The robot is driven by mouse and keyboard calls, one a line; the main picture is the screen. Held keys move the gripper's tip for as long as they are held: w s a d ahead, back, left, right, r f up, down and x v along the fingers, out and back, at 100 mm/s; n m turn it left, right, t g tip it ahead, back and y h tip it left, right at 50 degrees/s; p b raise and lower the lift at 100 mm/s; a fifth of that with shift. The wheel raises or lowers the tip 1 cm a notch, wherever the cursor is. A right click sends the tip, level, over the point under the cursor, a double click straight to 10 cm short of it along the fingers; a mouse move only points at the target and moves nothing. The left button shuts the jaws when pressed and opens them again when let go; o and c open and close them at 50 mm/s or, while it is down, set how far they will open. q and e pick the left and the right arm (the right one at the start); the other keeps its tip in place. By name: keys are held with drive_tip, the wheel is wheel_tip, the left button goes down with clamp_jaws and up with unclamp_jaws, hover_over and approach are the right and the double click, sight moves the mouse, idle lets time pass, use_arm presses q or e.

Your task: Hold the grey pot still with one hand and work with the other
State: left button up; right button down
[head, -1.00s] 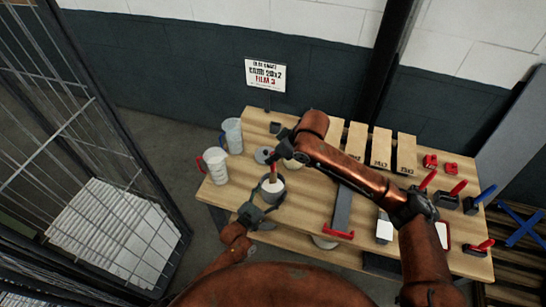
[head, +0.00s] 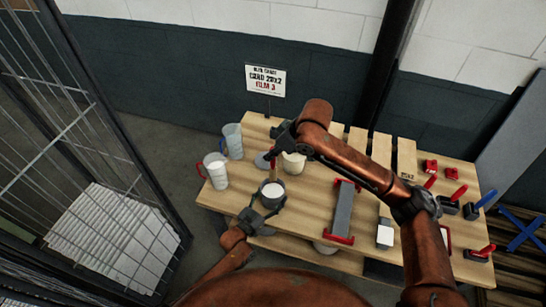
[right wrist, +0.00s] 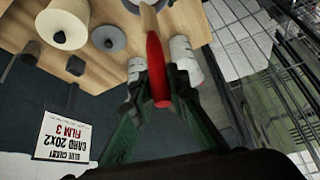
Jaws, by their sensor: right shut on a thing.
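The grey pot (head: 272,199) stands on the wooden table with white stuff inside, and its dark edge shows at the top of the right wrist view (right wrist: 132,6). My left gripper (head: 262,212) has its fingers around the pot's near side and appears closed on it. My right gripper (head: 274,152) is shut on the red handle of a tool (right wrist: 156,72). The tool's pale wooden part (right wrist: 149,20) points down to the pot. Its lower end is at or over the white stuff; whether it touches is unclear.
A red-handled white mug (head: 216,172) and a pale jug (head: 233,141) stand left of the pot. A cream jar (head: 293,163) and a grey disc (head: 263,160) are behind it. A grey bar with red ends (head: 342,210) lies right. A sign (head: 265,81) stands behind.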

idle(0.4)
use_arm(q)
drive_tip(key=o, duration=1.8)
drive_tip(key=v, duration=1.2)
